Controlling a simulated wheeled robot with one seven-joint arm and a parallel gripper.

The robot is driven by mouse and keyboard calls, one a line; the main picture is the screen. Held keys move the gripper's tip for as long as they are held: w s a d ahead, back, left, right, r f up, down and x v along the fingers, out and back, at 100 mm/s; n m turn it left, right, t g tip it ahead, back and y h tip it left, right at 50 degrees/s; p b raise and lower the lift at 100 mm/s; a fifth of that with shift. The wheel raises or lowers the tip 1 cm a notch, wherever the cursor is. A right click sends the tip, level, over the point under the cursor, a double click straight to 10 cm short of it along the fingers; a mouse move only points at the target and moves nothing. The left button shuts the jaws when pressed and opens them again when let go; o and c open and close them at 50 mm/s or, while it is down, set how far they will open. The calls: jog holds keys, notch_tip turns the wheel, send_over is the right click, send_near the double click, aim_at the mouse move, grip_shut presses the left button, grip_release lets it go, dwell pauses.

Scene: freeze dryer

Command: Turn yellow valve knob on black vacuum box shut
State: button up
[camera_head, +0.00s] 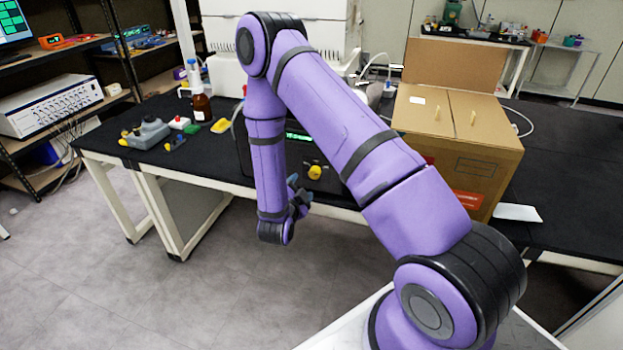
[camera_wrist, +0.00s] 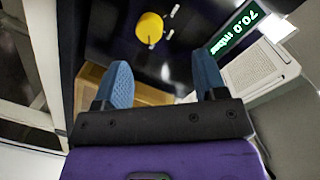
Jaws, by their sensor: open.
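The yellow valve knob (camera_head: 315,172) is on the front face of the black vacuum box (camera_head: 298,160), which stands at the table's front edge, partly hidden behind my arm. In the wrist view the yellow knob (camera_wrist: 149,27) shows ahead of my fingertips, left of the box's lit green display (camera_wrist: 232,27). My gripper (camera_wrist: 163,80) is open, its two blue fingers wide apart and empty. The knob is beyond the fingers and not touched. In the head view my gripper (camera_head: 297,190) is left of the knob, in front of the table.
A cardboard box (camera_head: 455,140) stands right of the black box on the black table. To the left are a brown bottle (camera_head: 202,108), a grey device (camera_head: 146,132) and a yellow item (camera_head: 220,126). The floor (camera_head: 100,275) in front is clear.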

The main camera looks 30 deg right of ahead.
aim_at(314, 175)
jog(key=shift+h, duration=0.4)
jog(key=x, duration=0.3)
jog(key=f+x, duration=0.1)
jog(key=x, duration=0.2)
jog(key=s+x, duration=0.1)
jog(key=x, duration=0.2)
jog(key=shift+w+d+f, duration=0.1)
jog(key=shift+d+f, duration=0.15)
jog(key=shift+d, duration=0.3)
jog(key=shift+c, duration=0.2)
jog(key=c, duration=0.9)
